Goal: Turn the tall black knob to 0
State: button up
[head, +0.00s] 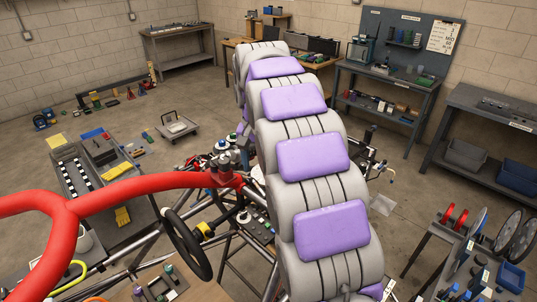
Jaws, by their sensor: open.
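I cannot pick out the tall black knob for certain, and no scale or 0 mark is readable. A dark panel with small knobs or buttons (258,224) sits on the tube chassis, just left of the large grey and purple segmented body. The chassis has thick red tubes (140,186) that meet at a grey upright fitting (224,165). A black steering wheel (187,244) stands left of the panel. My gripper does not show; the segmented body, which may be my arm, hides the middle of the view.
A low bench with trays (125,226) is on the left. A flat cart (177,127) stands on the floor behind. Workbenches line the back and right, one with a pegboard (405,38). A table with discs (440,268) is at lower right. Open floor lies left of centre.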

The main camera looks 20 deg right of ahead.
jog(key=w+d+r+m+p, duration=0.3)
jog(key=w+d+p, duration=0.6)
jog(key=w, duration=0.4)
jog(key=shift+t, duration=0.4)
notch_tip(320, 180, down, 17)
jog(key=shift+a+f+b, duration=0.1)
jog(key=shift+a+b, duration=0.05)
jog(key=shift+b, duration=0.55)
jog(key=shift+w, duration=0.1)
jog(key=c, duration=1)
jog(key=shift+c, duration=0.2)
